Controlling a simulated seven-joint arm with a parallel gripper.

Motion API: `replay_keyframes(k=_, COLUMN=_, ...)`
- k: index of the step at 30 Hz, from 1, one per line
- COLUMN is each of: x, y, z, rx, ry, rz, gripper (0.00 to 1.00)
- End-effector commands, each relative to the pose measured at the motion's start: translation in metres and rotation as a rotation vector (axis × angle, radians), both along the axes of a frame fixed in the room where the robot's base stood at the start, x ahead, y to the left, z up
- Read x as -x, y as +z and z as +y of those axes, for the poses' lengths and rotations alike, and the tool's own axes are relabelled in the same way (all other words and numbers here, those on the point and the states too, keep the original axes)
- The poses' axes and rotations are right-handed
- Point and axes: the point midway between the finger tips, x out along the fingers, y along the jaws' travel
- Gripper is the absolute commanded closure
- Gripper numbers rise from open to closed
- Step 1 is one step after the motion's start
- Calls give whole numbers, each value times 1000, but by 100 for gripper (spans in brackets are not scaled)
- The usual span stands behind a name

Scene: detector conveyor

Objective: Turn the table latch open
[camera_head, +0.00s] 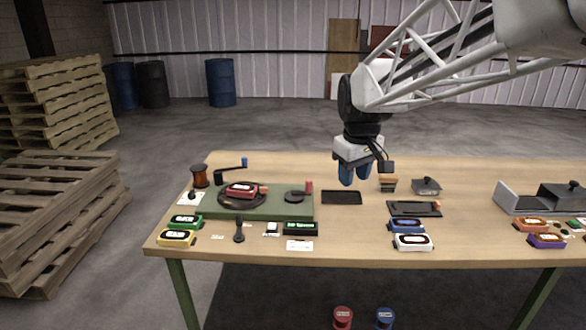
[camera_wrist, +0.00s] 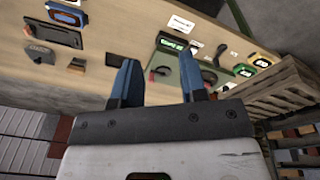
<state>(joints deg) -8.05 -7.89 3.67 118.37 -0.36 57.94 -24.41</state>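A green platform (camera_head: 270,211) lies on the left half of the workbench. A round black turntable (camera_head: 228,204) on it carries a red device (camera_head: 241,190) with a display. A small dark round part (camera_head: 294,197) and an upright red handle (camera_head: 309,187) sit at the platform's right end; this looks like the latch, but I cannot tell its setting. The platform also shows in the wrist view (camera_wrist: 190,75). My gripper (camera_head: 354,175) hangs above the bench, right of the red handle and behind the black tray. Its blue fingers (camera_wrist: 158,82) are apart with nothing between them.
A black tray (camera_head: 342,198) lies right of the platform. A crank with a blue handle (camera_head: 244,162) and a brown spool (camera_head: 200,176) stand at the left. Several display devices line the front edge, including a white one (camera_head: 412,242).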

Motion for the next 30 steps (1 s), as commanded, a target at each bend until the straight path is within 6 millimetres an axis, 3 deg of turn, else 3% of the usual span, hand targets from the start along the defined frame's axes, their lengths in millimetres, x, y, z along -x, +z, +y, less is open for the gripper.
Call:
replay_keyframes(k=14, x=-115, y=-16, z=59, rx=24, ry=227, rz=34, gripper=61)
replay_keyframes(k=30, x=-230, y=-62, z=139, rx=48, ry=485, rz=72, gripper=61)
